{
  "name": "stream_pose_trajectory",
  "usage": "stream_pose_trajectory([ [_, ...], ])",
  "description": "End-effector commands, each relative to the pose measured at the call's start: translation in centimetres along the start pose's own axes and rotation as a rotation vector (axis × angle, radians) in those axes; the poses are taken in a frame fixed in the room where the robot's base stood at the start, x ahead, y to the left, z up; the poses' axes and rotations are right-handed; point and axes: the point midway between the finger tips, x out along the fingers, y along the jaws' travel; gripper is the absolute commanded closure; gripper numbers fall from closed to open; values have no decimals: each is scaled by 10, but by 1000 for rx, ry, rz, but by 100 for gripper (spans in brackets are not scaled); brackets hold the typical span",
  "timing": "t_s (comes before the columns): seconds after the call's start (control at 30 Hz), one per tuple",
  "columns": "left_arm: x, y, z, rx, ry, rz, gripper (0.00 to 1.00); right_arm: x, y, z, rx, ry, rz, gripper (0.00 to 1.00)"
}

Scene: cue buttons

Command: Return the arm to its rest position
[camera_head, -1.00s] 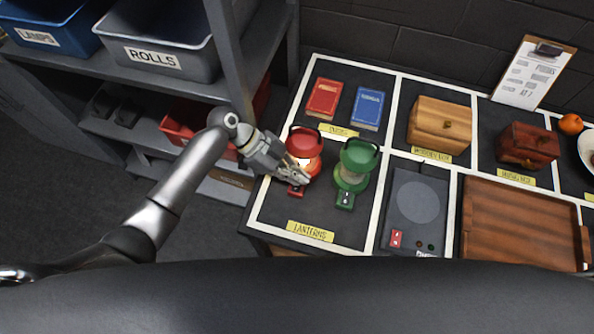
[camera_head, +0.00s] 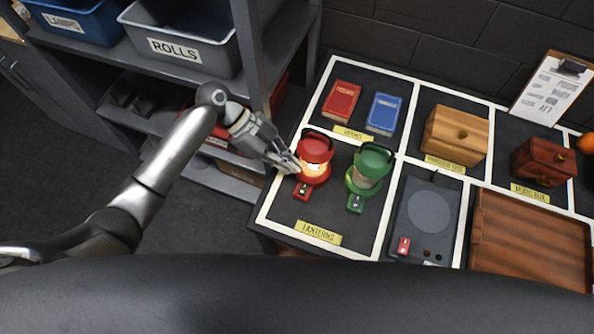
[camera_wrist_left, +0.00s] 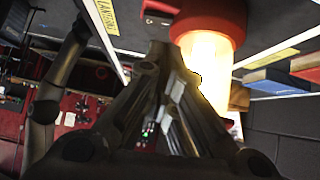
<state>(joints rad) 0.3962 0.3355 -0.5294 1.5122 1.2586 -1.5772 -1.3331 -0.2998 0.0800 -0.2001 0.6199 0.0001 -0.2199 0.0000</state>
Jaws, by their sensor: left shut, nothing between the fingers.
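My left arm comes in from the left in the head view. Its gripper (camera_head: 288,164) is shut and empty, just left of the red lantern (camera_head: 314,172). I cannot tell whether the fingertips touch the lantern. The red lantern stands upright and glows, with a small red switch block at its foot. In the left wrist view the glowing lantern (camera_wrist_left: 210,55) stands close beyond the shut fingers (camera_wrist_left: 178,85). A green lantern (camera_head: 362,182) stands to its right and looks unlit. My right gripper is not in view.
The table is split by white lines into sections. Red (camera_head: 341,102) and blue books (camera_head: 384,114), a wooden box (camera_head: 456,137), a reddish box (camera_head: 543,161), a dark device (camera_head: 426,212) and a wooden tray (camera_head: 528,240) sit there. A shelf with a ROLLS bin (camera_head: 180,40) stands behind the arm.

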Motion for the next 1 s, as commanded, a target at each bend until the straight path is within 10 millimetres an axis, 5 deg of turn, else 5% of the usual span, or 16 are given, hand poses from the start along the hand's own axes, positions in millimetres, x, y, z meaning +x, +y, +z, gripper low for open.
stream_pose_trajectory([
  [0.73, -10, -1, -2, 2, 2, -4, 100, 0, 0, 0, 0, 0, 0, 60],
  [1.0, 14, 25, 5, -142, -61, -48, 100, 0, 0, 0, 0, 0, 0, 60],
])
